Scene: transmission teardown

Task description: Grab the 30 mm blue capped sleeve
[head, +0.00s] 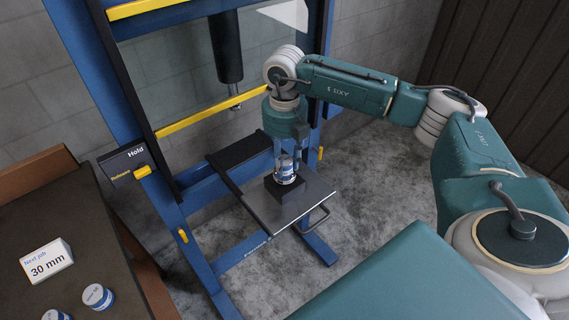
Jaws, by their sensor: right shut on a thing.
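A small capped sleeve, blue and white with a pale band (286,170), stands upright at the black block (290,192) on the press's plate. Its size marking is too small to read here. My right gripper (287,160) points down over the block and is shut on this sleeve. Two more blue and white capped sleeves stand on the bench at the lower left, one whole (98,297) and one cut by the bottom edge (56,315). Their markings are too small to read surely. My left gripper is not in view.
A blue press frame (166,200) with yellow bars surrounds the work plate (313,193). A black ram (226,50) hangs above and behind. A card reading "Next job 30 mm" (50,261) stands on the dark bench (50,195). A "Hold/Release" lever (142,172) is on the left post.

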